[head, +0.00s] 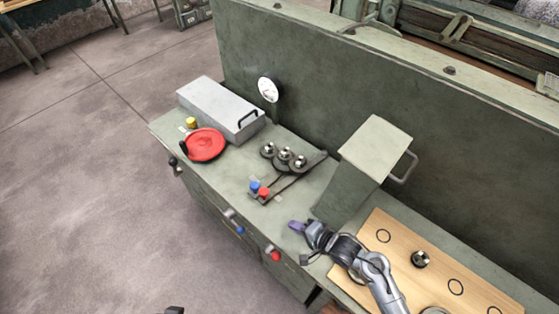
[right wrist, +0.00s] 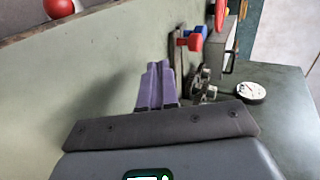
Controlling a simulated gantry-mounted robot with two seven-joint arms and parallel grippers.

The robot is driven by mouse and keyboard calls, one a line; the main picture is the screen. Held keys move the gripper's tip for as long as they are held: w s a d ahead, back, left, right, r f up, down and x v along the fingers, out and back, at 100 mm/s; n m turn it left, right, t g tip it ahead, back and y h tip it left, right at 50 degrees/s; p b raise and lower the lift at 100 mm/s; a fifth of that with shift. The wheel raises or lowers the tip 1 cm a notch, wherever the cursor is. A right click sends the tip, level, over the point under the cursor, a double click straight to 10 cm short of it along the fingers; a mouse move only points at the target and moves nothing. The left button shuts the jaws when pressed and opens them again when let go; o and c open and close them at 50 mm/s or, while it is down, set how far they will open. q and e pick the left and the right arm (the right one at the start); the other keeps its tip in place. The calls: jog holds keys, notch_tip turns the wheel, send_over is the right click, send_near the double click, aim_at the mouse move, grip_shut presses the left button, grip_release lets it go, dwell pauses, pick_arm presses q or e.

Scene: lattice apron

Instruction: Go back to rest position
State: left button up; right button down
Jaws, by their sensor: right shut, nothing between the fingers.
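My right gripper (head: 296,226) reaches in from the lower right in the head view, over the front part of the green bench top (head: 225,178). Its purple fingers also show in the right wrist view (right wrist: 157,85), close together with nothing between them. It is apart from the blue and red knobs to its upper left. A small dark piece at the bottom edge of the head view may be part of my left arm; its fingers cannot be made out.
A grey box with a handle (head: 222,108), a red disc (head: 205,145) and a lever set with round knobs (head: 284,156) stand on the bench. A slanted green box (head: 374,148) and a wooden board (head: 400,262) lie to the right. A tall green panel (head: 330,80) backs the bench.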

jog(key=s+d+n+h, duration=0.2)
jog(key=s, duration=0.1)
jog(key=s+d+n+h, duration=0.1)
jog(key=s, duration=0.1)
jog(key=shift+d+r, duration=0.25)
jog(key=shift+d, duration=0.1)
jog(key=s+d+n+h, duration=0.1)
jog(key=s, duration=0.1)
jog(key=s+d+r+n+g+h, duration=0.1)
jog(key=s, duration=0.1)
jog(key=s+d+n+h, duration=0.1)
jog(key=s+d, duration=0.1)
jog(key=shift+s+d+r+g, duration=0.1)
jog(key=shift+s+r+g, duration=0.1)
jog(key=shift+r+g, duration=0.1)
jog(key=s+d+r+n+g+h, duration=0.1)
jog(key=s+d+r+n+g, duration=0.15)
jog(key=s, duration=0.35)
jog(key=s+d+r+n+g+h, duration=0.1)
jog(key=s+d+r+n, duration=0.15)
jog(key=s, duration=0.45)
notch_tip(320, 180, up, 25)
jog(key=p, duration=2.4)
jog(key=shift+s+d+p, duration=0.15)
jog(key=shift+s+p, duration=0.1)
jog(key=shift+p, duration=0.15)
jog(key=shift+f, duration=0.1)
jog(key=shift+s, duration=0.1)
